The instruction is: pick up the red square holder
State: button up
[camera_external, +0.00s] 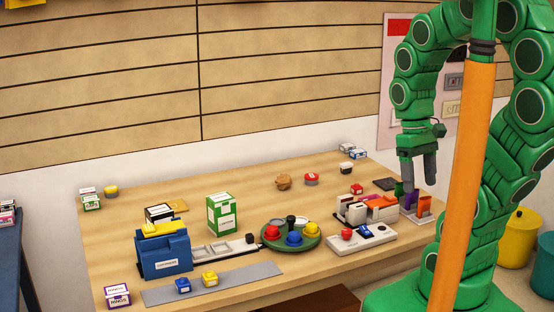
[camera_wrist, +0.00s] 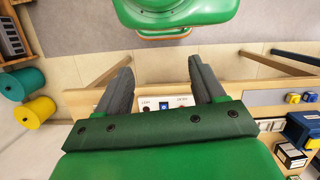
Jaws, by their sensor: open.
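A small red square block (camera_external: 357,189) sits on the table towards the right; it may be the holder, but I cannot tell for sure. Red pieces (camera_external: 382,202) also show in a row of white and red items nearby. My gripper (camera_external: 419,182) points down in the external view, its fingers apart and empty, over the right end of the table near an orange and purple item (camera_external: 424,206). In the wrist view, my gripper (camera_wrist: 160,78) has both grey fingers spread. Between them a white panel with a blue switch (camera_wrist: 164,107) shows; no red holder is clearly visible there.
A white control panel (camera_external: 361,238) with a red button lies in front of the row. A round green tray (camera_external: 272,242) with coloured knobs, a blue box (camera_external: 163,254) and a green box (camera_external: 221,213) stand to the left.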

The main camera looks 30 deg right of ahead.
jog(key=w+d+f+n+g+h, duration=0.1)
jog(key=w+d+f+n+h, duration=0.15)
jog(key=w+d, duration=0.4)
jog(key=w+d+f+n+g+h, duration=0.1)
jog(key=w+d+f+n+h, duration=0.15)
jog(key=w+d+h, duration=0.35)
jog(key=n+t+h, duration=0.4)
jog(key=n+t, duration=0.1)
jog(key=n, duration=0.5)
send_near(357, 183)
jog(key=s+d+r, duration=0.7)
jog(key=s+d, duration=0.1)
jog(key=s, duration=0.2)
jog(key=w+a+f+n+t, duration=0.1)
jog(key=w+f+n, duration=0.1)
jog(key=w+a+f+n+t, duration=0.1)
jog(key=w+a+f, duration=0.1)
jog(key=w+f, duration=0.1)
jog(key=w+a+f+n+t, duration=0.2)
jog(key=w+f, duration=0.1)
jog(key=shift+w+a+f+n, duration=0.15)
jog(key=shift+w+a+n, duration=0.05)
jog(key=shift+w+n, duration=0.1)
jog(key=shift+x, duration=3.95)
jog(key=shift+s+f, duration=0.15)
jog(key=shift+c, duration=0.4)
jog(key=c, duration=1)
